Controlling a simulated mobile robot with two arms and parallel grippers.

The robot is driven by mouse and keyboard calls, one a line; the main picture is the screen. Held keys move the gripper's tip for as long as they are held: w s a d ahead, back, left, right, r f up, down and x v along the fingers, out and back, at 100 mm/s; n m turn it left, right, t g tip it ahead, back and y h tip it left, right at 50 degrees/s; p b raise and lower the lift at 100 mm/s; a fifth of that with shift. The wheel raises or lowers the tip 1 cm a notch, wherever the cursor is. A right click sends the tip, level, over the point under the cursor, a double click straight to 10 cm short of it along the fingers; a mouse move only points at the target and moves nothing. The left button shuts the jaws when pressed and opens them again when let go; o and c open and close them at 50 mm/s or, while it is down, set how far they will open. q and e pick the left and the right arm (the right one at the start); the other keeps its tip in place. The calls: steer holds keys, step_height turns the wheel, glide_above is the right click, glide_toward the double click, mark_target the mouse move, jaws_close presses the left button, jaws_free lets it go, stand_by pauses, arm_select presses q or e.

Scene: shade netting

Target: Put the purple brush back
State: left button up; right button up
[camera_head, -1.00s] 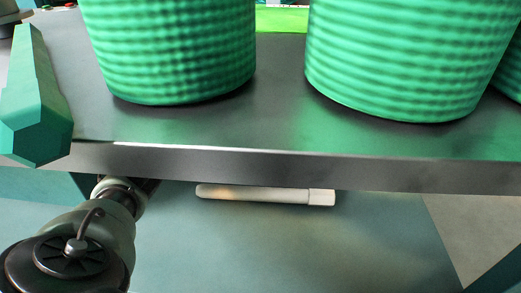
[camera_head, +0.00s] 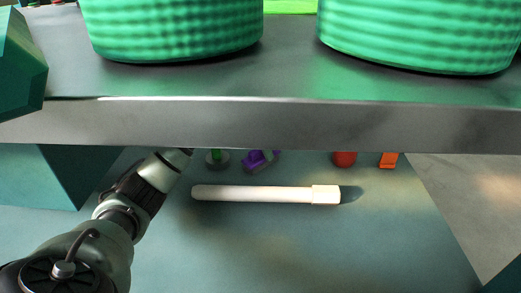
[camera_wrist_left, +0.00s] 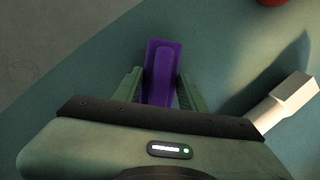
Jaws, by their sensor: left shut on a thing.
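The purple brush (camera_wrist_left: 162,75) is between the two green-grey fingers of my left gripper in the left wrist view, and the gripper is shut on it. In the head view a purple part of the brush (camera_head: 262,160) shows just under the front edge of the grey shelf; the rest is hidden behind that edge. My left gripper (camera_head: 178,158) comes from the lower left and reaches under the shelf, its fingertips hidden. My right gripper is not in view.
A white stick (camera_head: 260,194) with a square end lies across the space below the shelf edge (camera_head: 300,125). A green thing (camera_head: 215,158), a red thing (camera_head: 344,159) and an orange thing (camera_head: 389,160) show under the edge. Green ribbed pots (camera_head: 175,28) stand on top.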

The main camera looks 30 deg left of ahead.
arm_select(q)
steer(key=o, duration=1.2)
steer(key=p+v, duration=0.4)
steer(key=v, duration=0.2)
steer(key=shift+r+p, duration=0.3)
steer(key=shift+s+a+r+p, duration=0.1)
steer(key=shift+s+r+p, duration=0.25)
steer(key=shift+r, duration=0.15)
